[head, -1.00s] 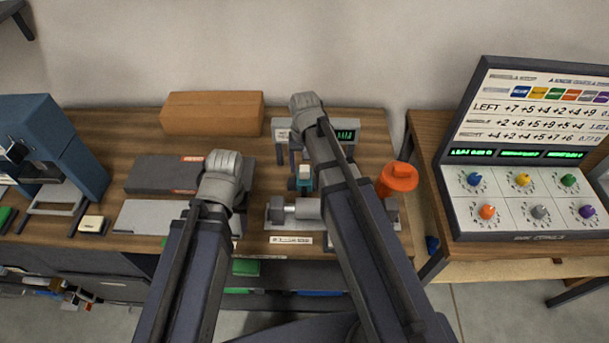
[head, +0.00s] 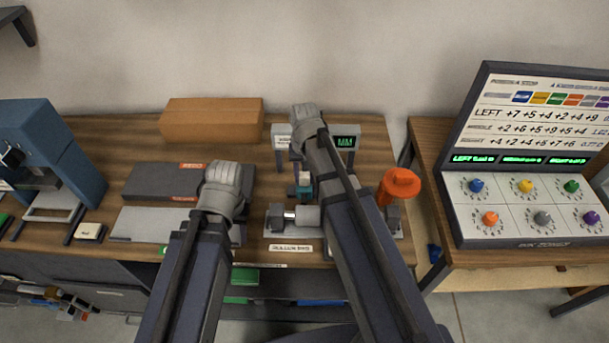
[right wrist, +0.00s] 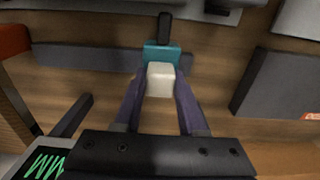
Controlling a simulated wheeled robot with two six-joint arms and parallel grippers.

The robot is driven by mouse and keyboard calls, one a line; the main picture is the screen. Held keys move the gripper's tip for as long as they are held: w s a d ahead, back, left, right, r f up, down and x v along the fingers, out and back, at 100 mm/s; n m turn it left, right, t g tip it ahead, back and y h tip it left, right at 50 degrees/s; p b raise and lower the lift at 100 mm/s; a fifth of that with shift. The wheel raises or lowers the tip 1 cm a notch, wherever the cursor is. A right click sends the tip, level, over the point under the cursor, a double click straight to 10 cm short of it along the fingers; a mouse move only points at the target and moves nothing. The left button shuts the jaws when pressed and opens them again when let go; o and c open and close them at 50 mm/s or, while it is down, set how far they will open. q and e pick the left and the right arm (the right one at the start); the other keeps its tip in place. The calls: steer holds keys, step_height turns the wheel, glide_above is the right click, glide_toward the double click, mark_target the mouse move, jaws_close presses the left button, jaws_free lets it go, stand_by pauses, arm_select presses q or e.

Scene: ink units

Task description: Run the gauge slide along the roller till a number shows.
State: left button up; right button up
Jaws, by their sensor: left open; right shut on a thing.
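The gauge slide is a teal block (head: 304,188) with a pale cream grip on top, beside the far side of the grey roller (head: 303,216). In the right wrist view my right gripper (right wrist: 160,80) is shut on the cream grip, with the slide's teal body (right wrist: 162,54) just beyond it. The gauge display (head: 347,142) behind shows green "MM"-like marks; I see no clear number. My right arm hides part of the roller. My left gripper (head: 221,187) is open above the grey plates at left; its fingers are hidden.
An orange-red knob-like part (head: 401,186) stands at the roller's right end. A brown box (head: 211,120) lies at the back. Dark plates (head: 160,180) lie left, beside a blue press (head: 45,150). A dial console (head: 530,190) stands on the right table.

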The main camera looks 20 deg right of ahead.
jaws_close()
stand_by(0.5)
steer(key=shift+d, duration=0.1)
steer(key=s+d, duration=0.1)
steer(key=d, duration=0.5)
steer(key=s+d, duration=0.2)
steer(key=d, duration=0.4)
steer(key=s+d, duration=0.2)
steer(key=d, duration=0.3)
steer(key=shift+s+d, duration=0.1)
steer(key=shift+d, duration=0.3)
arm_select(q)
steer(key=shift+a, duration=0.1)
arm_select(e)
steer(key=shift+d, duration=0.1)
steer(key=o, duration=1)
jaws_free()
steer(key=shift+d, duration=0.15)
steer(key=shift+c, duration=0.2)
steer(key=shift+o, duration=0.2)
